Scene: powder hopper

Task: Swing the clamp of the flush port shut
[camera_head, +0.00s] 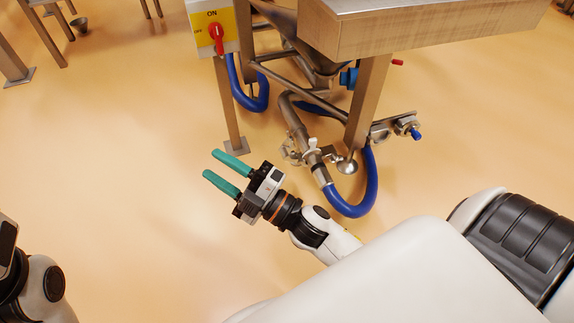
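The flush port is on the steel pipe (292,114) below the hopper, where a blue hose (358,209) joins its lower end. A small metal clamp (293,152) sits at the pipe joint, with parts sticking out to the left. It looks open, but it is too small to be sure. My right gripper (212,165) has two teal fingers, apart and parallel, with nothing between them. It is left of the clamp and apart from it, pointing left. My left arm shows at the lower left edge; its fingers are out of frame.
The hopper's steel frame (369,95) has legs on both sides of the pipe. A switch box with a red knob (217,38) is on the left leg. A bracket with a blue-tipped fitting (405,126) sticks out right.

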